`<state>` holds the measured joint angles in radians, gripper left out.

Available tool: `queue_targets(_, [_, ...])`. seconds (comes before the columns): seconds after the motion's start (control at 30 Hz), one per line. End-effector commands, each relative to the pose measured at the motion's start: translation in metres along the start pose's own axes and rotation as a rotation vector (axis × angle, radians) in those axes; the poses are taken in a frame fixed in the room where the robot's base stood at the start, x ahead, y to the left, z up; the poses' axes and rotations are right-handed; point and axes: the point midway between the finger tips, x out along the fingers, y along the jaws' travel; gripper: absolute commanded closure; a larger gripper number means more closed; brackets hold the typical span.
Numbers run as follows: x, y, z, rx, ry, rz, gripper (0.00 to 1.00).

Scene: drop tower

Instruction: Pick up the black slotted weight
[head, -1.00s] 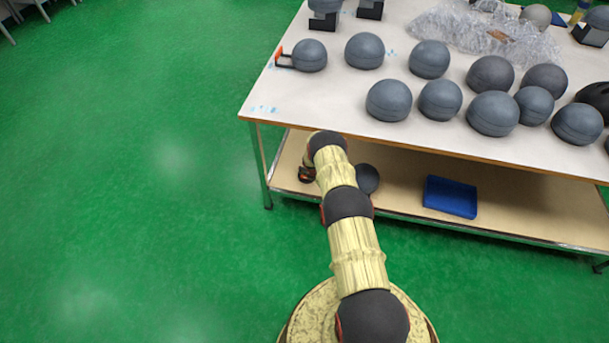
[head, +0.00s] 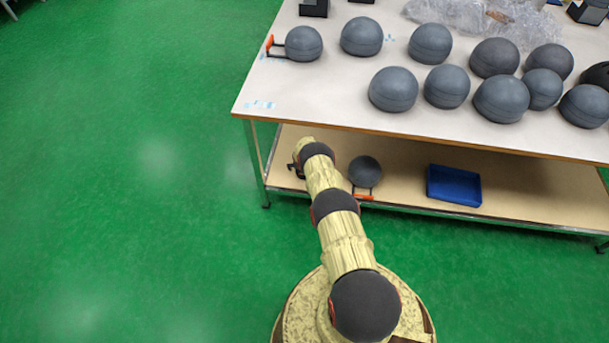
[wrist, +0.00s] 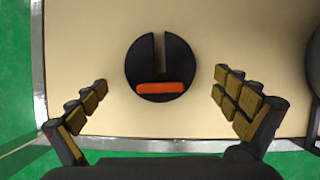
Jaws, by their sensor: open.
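The black slotted weight (wrist: 178,52) lies flat on the tan lower shelf (wrist: 100,30) in the wrist view. It is a dark disc with a slot from its centre to its far edge and an orange bar across its near part. My gripper (wrist: 160,79) is open, with one finger to the left of the weight and the other to the right, both apart from it. The fingertips are level with the near half of the weight. In the head view my arm largely hides this spot, and I cannot clearly make out the weight there.
A blue tray (head: 453,186) stands farther right. The white tabletop (head: 300,100) overhangs the shelf and carries several grey balls. Green floor (head: 120,200) is clear on the left.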

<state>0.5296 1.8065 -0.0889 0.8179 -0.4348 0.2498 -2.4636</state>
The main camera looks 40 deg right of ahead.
Motion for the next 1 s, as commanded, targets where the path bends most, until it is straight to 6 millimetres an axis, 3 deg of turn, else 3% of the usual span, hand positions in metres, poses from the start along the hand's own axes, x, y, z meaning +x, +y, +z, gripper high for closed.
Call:
queue_targets(0.03, [0.011, 0.0, -0.002, 0.003, 0.0, -0.001, 0.01])
queue_targets(0.13, [0.018, 0.0, 0.0, 0.002, -0.002, 0.0, 0.01])
queue_targets(0.47, [0.02, 0.0, 0.001, 0.0, -0.001, 0.0, 0.01])
queue_targets(1.0, [0.02, 0.0, 0.001, 0.001, -0.001, 0.0, 0.31])
